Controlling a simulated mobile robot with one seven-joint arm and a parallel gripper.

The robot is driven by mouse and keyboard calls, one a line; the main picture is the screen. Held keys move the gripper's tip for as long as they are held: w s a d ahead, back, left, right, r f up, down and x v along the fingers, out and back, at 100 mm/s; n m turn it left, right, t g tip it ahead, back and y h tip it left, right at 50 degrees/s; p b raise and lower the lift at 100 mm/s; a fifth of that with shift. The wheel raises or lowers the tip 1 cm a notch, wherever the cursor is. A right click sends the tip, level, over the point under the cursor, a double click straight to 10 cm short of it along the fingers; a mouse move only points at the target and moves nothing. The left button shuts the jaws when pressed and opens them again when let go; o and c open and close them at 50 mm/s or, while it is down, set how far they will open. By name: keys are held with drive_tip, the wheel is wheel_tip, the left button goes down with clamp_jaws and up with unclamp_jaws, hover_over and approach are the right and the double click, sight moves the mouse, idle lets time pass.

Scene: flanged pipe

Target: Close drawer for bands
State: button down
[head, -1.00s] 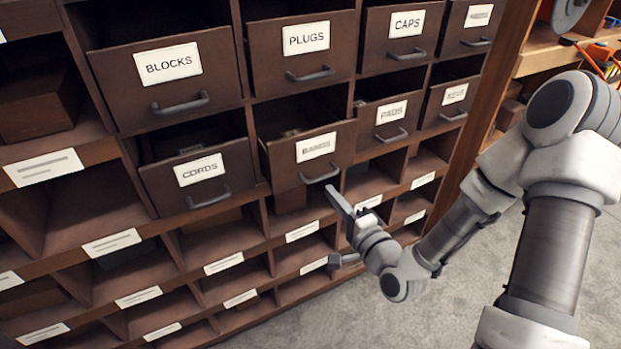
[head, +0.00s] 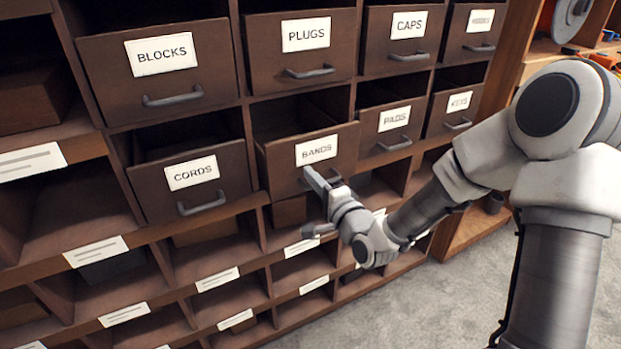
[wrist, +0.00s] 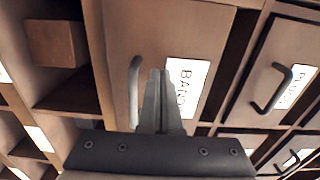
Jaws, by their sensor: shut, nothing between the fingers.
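The BANDS drawer (head: 275,160) is brown with a white label and stands pulled out from the cabinet, its inside showing dark over the front edge. My gripper (head: 315,178) is at the lower part of its front, below the label, and is shut with nothing held. In the head view it covers the drawer's handle. In the wrist view the shut fingertips (wrist: 160,75) lie between the grey handle (wrist: 134,90) and the BANDS label (wrist: 187,87). I cannot tell whether they touch the front.
The CORDS drawer (head: 150,190) at left, PLUGS drawer (head: 265,50) above and PADS drawer (head: 368,135) at right also stand out. Open cubbies lie below. The grey floor (head: 420,310) in front is clear.

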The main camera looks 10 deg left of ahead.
sight(300, 163)
drive_tip(key=shift+w+a, duration=0.2)
drive_tip(key=shift+w, duration=0.15)
drive_tip(key=x, duration=0.4)
drive_tip(key=shift+w+a+b, duration=0.2)
drive_tip(key=shift+w+b, duration=0.05)
drive_tip(key=shift+b, duration=0.1)
drive_tip(key=shift+w+a, duration=0.1)
drive_tip(key=shift+w, duration=0.05)
drive_tip(key=shift+r, duration=0.2)
drive_tip(key=shift+a, duration=0.1)
